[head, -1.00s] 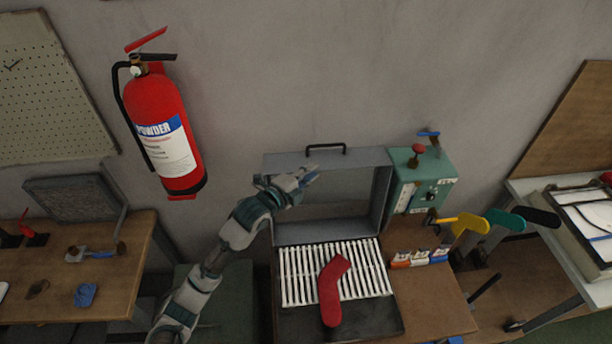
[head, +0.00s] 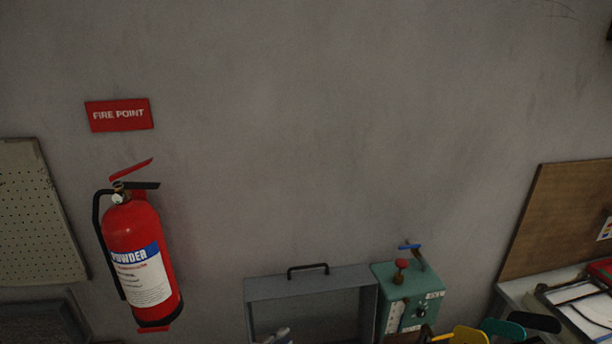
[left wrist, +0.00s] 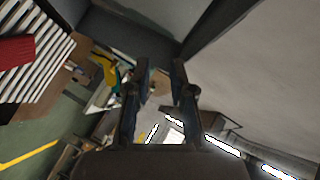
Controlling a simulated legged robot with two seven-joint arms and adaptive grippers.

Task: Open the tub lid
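A grey metal box frame (head: 310,288) with a black handle (head: 308,268) on its top edge stands against the wall, low in the head view. No tub is clearly recognisable, and I cannot tell whether this frame is its lid. A small part of my left gripper (head: 278,336) shows at the bottom edge, in front of the frame's opening. In the left wrist view my left gripper (left wrist: 158,75) has its two dark fingers apart with nothing between them. A grey panel (left wrist: 150,15) lies beyond the fingertips. My right gripper is not in view.
A teal control box (head: 408,295) with a red knob stands right of the frame. A fire extinguisher (head: 138,255) hangs at left. Yellow (head: 468,335) and black paddles stand lower right. The left wrist view shows white slats (left wrist: 35,55) with a red sock (left wrist: 14,52).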

